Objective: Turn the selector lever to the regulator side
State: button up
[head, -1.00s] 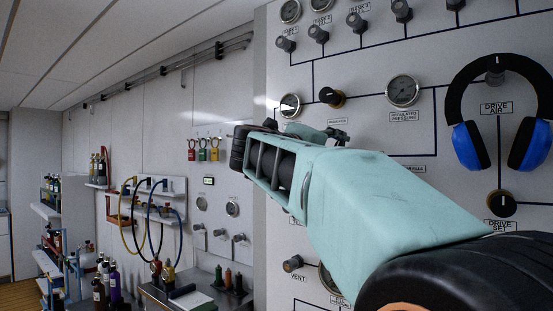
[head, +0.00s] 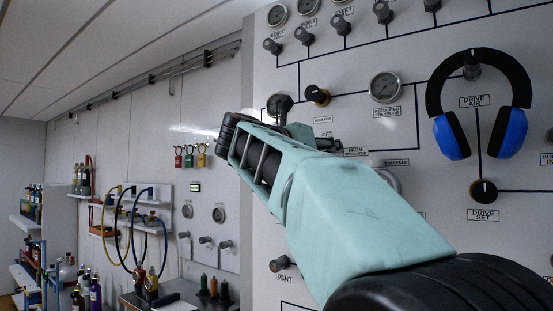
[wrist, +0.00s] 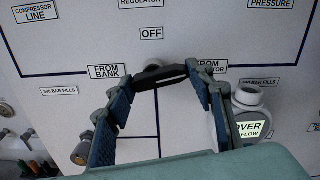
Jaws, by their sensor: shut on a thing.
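The selector lever (wrist: 160,76) is a dark, slightly bent handle in the wrist view. It lies below the OFF label (wrist: 152,34), between the FROM BANK label (wrist: 110,71) and the partly covered FROM REGULATOR label (wrist: 213,66). My gripper (wrist: 158,88) is shut on the lever, one blue-grey finger at each side. A pale body shows behind the right finger. In the head view my teal arm crosses the panel and hides most of the lever; the FROM REGULATOR label (head: 356,151) shows beside it.
In the head view a black regulator knob (head: 317,95) and a pressure gauge (head: 384,87) sit above my arm. Blue-and-black ear defenders (head: 455,138) hang at the right.

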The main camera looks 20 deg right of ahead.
jog(key=shift+m+b, duration=0.5)
jog(key=shift+m, duration=0.6)
jog(key=o, duration=1.2)
jog(key=shift+c, duration=0.2)
jog(key=v, duration=0.7)
jog(key=shift+s+a, duration=0.15)
jog(key=shift+a, duration=0.05)
jog(key=shift+f, duration=0.1)
